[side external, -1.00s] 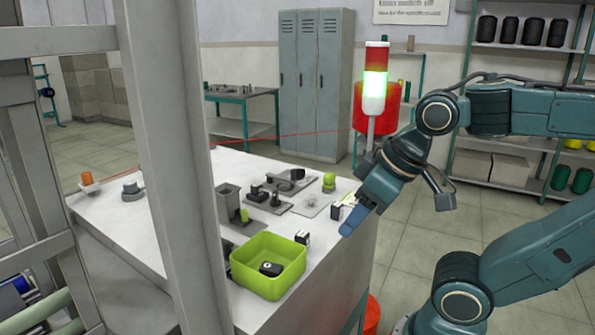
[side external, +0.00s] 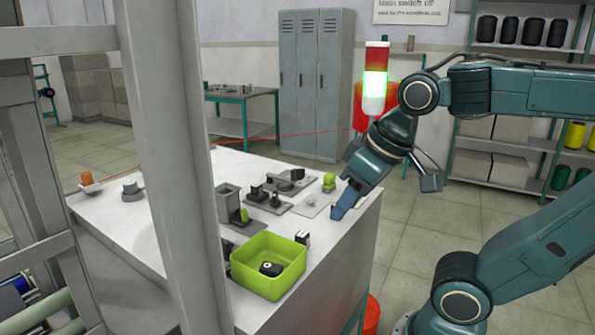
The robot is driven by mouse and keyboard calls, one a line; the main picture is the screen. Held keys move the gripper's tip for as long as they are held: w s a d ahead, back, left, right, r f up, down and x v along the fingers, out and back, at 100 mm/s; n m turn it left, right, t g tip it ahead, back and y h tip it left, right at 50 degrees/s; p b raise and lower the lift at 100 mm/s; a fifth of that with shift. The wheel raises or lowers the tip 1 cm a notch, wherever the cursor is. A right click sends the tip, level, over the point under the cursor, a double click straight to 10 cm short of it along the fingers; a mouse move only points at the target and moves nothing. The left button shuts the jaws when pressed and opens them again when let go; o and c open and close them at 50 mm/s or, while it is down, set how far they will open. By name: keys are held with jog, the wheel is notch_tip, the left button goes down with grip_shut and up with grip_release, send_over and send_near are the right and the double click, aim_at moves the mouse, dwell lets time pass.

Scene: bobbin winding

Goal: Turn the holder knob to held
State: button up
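My gripper (side external: 345,203) points down at the right edge of the white table, with its blue finger end low over the tabletop. I see it side-on, so its opening does not show, and I see nothing held in it. A small yellow-green knob-like piece (side external: 329,181) stands on the table just left of my gripper, apart from it. Dark knob-like pieces (side external: 257,193) sit on grey plates further left. A grey round piece (side external: 132,190) stands at the far left. I cannot tell which of these is the holder knob or how it is turned.
A yellow-green bin (side external: 268,250) with a black part inside stands at the table front, beside a grey upright box (side external: 230,203). An orange spool (side external: 87,179) is at far left. A grey post (side external: 185,170) hides part of the table.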

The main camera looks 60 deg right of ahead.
jog(key=w+d+r+m+g, duration=0.35)
jog(key=w+r+m, duration=0.25)
jog(key=w, duration=0.5)
jog(key=m+g, duration=0.2)
jog(key=m, duration=0.4)
send_over(275, 193)
jog(key=shift+r, duration=0.1)
notch_tip(275, 193, down, 14)
jog(key=shift+r, duration=0.1)
grip_shut()
